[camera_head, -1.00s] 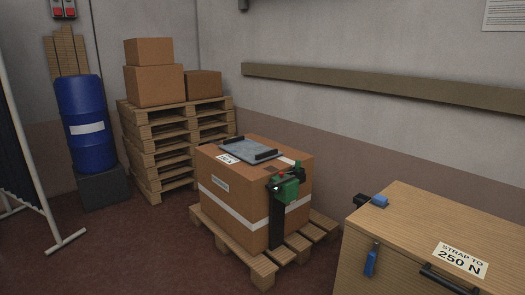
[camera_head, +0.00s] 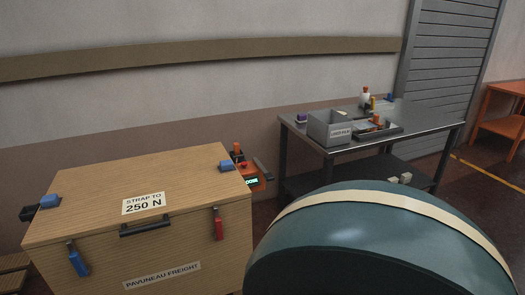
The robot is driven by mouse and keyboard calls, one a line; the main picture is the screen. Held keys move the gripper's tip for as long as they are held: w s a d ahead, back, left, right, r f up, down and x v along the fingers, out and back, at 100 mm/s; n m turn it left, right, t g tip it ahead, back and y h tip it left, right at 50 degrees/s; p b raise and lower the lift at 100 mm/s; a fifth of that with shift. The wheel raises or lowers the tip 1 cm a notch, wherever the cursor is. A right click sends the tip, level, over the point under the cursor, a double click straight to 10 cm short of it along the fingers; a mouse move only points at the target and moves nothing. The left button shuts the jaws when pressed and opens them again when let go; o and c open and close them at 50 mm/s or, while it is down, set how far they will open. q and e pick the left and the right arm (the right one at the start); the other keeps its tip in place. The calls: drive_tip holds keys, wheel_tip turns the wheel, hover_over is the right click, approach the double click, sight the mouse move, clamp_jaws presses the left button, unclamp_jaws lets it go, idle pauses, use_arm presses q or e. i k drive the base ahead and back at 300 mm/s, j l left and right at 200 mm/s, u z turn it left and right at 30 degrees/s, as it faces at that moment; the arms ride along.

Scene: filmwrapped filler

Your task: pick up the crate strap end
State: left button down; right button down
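The wooden crate (camera_head: 185,180) stands at the lower left with a label reading "STRAP TO 250 N" and a dark handle on its lid edge. Blue pieces sit at the lid's left edge (camera_head: 50,201) and back right corner (camera_head: 227,165). A blue tab (camera_head: 78,263) hangs on the crate's front left, and a red tab (camera_head: 218,225) on its front right. I cannot tell which piece is the strap end. Neither gripper is in view.
An orange device (camera_head: 256,184) with a green display is by the crate's right side. A metal table (camera_head: 425,117) holds a grey bin (camera_head: 329,128) and small items. A large teal dome with a cream band (camera_head: 385,240) fills the lower right foreground, hiding the floor.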

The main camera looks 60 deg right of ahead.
sight(236, 145)
drive_tip(key=z, duration=0.45)
drive_tip(key=l+z, duration=0.1)
drive_tip(key=z, duration=0.85)
drive_tip(key=i+z, duration=0.1)
drive_tip(key=z, duration=0.35)
drive_tip(key=i+l, duration=0.2)
drive_tip(key=i+z, duration=0.05)
drive_tip(key=i, duration=0.05)
